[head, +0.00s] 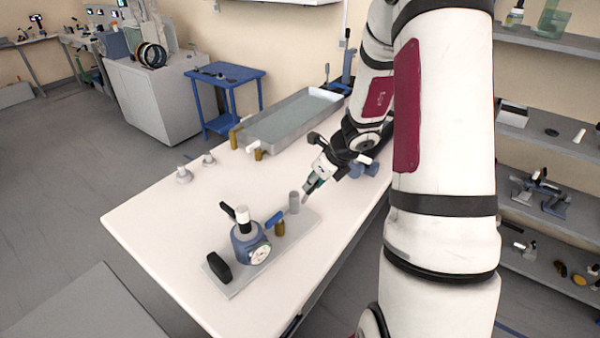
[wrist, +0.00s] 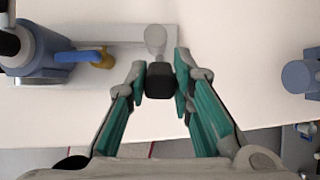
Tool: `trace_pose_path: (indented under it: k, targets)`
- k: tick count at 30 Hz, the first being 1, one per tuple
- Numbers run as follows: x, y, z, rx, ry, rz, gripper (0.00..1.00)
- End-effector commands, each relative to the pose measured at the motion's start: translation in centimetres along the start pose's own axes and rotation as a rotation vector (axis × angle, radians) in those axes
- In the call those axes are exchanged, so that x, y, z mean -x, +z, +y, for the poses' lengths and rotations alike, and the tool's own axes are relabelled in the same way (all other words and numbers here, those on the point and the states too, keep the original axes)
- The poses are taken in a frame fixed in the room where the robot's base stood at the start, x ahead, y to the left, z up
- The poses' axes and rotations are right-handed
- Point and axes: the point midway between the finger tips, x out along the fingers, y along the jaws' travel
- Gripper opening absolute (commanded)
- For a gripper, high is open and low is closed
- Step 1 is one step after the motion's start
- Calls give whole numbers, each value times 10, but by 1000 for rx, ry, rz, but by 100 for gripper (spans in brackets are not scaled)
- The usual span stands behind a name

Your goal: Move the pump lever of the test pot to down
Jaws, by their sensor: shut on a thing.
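The test pot (head: 249,243) is a blue vessel with a round dial on a grey base plate (head: 284,252) on the white table. A grey post (head: 294,202) stands at the plate's far right end, beside a brass fitting with a blue handle. My gripper (head: 309,191) is low beside this post. In the wrist view my gripper (wrist: 161,78) has its teal fingers on both sides of a dark block (wrist: 160,84), shut on it. The block lines up with the grey post and looks like the pump lever's grip. The pot (wrist: 32,50) shows at the left there.
A grey tray (head: 290,118) lies at the table's back, with small brass pieces at its near edge. Two small pale pieces (head: 184,175) stand at the left edge. Shelves (head: 545,120) are at the right. The table between tray and pot is mostly clear.

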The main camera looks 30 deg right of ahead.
Motion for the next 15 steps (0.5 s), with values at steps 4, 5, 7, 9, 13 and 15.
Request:
trace_pose_path:
  k: [4, 5, 7, 9, 13, 15]
  targets:
    - [-1, -12, 0, -4, -1, 7, 0]
    - [-1, -13, 0, -4, -1, 7, 0]
    - [0, -14, 0, -2, -1, 7, 0]
    - [0, -14, 0, -1, -1, 7, 0]
    - [0, -14, 0, -1, -1, 7, 0]
    - [1, -14, 0, -1, -1, 7, 0]
